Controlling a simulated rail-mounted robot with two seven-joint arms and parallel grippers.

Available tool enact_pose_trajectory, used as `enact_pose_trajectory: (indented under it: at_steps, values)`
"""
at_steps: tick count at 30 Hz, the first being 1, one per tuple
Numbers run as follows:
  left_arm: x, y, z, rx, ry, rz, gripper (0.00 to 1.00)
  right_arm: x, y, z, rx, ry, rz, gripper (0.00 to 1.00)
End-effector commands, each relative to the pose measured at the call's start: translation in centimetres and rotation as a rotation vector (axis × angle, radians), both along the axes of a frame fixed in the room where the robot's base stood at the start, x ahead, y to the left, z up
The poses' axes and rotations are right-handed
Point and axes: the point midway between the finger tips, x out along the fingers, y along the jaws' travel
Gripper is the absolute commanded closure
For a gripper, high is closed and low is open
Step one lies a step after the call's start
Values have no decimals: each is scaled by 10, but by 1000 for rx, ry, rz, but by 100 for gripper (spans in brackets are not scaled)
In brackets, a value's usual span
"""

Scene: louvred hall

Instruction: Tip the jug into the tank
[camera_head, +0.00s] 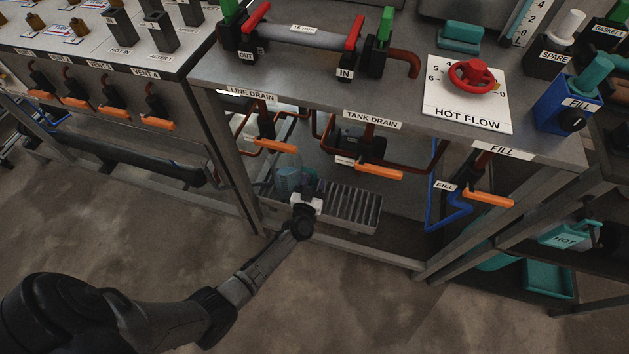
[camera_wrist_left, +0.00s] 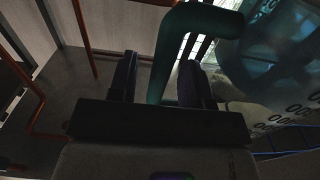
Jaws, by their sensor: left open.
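The jug (camera_head: 287,182) is a bluish see-through vessel low under the bench, by the grey ribbed grille (camera_head: 352,207). In the left wrist view its clear body (camera_wrist_left: 285,55) fills the upper right, and its thick teal handle (camera_wrist_left: 185,20) curves down on the left. My left gripper (camera_head: 306,186) is at the jug and partly hides it. I cannot make out the tank for certain. My right gripper is not in view.
Brown pipes and orange lever handles, such as the tank drain lever (camera_head: 378,172), hang just above the jug. The steel bench (camera_head: 300,75) overhangs the space. A bench leg (camera_head: 232,165) stands left of the jug. The floor (camera_head: 130,240) in front is clear.

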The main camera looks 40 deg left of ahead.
Motion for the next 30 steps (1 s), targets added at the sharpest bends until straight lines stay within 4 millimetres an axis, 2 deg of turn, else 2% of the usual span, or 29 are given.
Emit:
enact_pose_trajectory:
  at_steps: [27, 30]
  values:
    - [4, 2, 0, -1, 0, 0, 55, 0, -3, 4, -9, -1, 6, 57]
    - [4, 2, 0, -1, 0, 0, 65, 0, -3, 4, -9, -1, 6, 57]
